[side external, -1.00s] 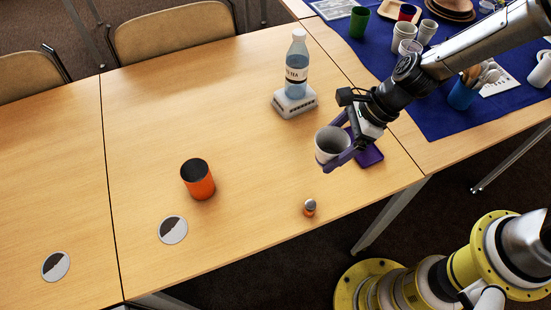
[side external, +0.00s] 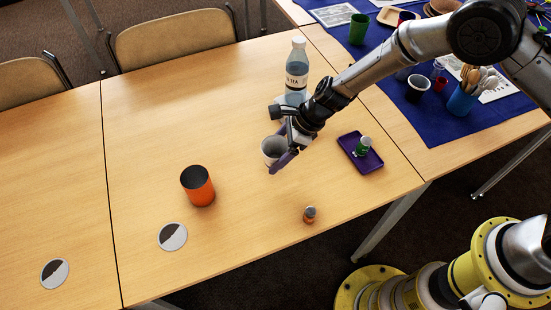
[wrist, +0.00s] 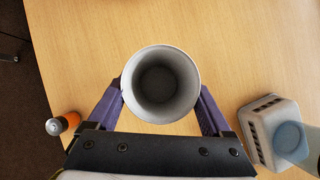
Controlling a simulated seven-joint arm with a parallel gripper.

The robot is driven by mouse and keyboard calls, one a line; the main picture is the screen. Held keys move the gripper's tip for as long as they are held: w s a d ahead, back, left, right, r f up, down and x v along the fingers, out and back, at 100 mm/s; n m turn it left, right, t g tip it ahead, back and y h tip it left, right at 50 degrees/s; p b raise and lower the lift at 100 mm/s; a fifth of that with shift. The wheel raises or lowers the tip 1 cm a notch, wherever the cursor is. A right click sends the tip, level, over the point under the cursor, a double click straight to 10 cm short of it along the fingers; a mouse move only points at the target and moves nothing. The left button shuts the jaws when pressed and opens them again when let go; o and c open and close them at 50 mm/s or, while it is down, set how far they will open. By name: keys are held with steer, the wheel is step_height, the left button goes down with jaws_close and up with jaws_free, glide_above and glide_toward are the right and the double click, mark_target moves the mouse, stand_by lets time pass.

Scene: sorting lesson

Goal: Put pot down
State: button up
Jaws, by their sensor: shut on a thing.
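The pot is a grey-white cup-shaped vessel (side external: 272,150), open at the top and upright. My gripper (side external: 277,160) is shut on it, with a purple finger along its side. In the wrist view the pot (wrist: 160,84) sits between the two purple fingers (wrist: 163,105), and its inside looks empty. In the side view it is over the middle of the table (side external: 235,120). I cannot tell whether its base touches the wood.
An orange can (side external: 198,186) stands to the left. A tea bottle (side external: 297,72) stands behind my gripper. A purple tray (side external: 372,160) with a green-labelled jar (side external: 363,145) is to the right. Round discs (side external: 172,237) lie front left.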

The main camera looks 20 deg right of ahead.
steer(key=shift+w+f, duration=0.1)
steer(key=shift+f, duration=1.5)
steer(key=shift+f, duration=0.15)
steer(key=o, duration=1.1)
steer(key=shift+r, duration=0.35)
steer(key=v, duration=1.1)
steer(key=shift+d+r, duration=0.25)
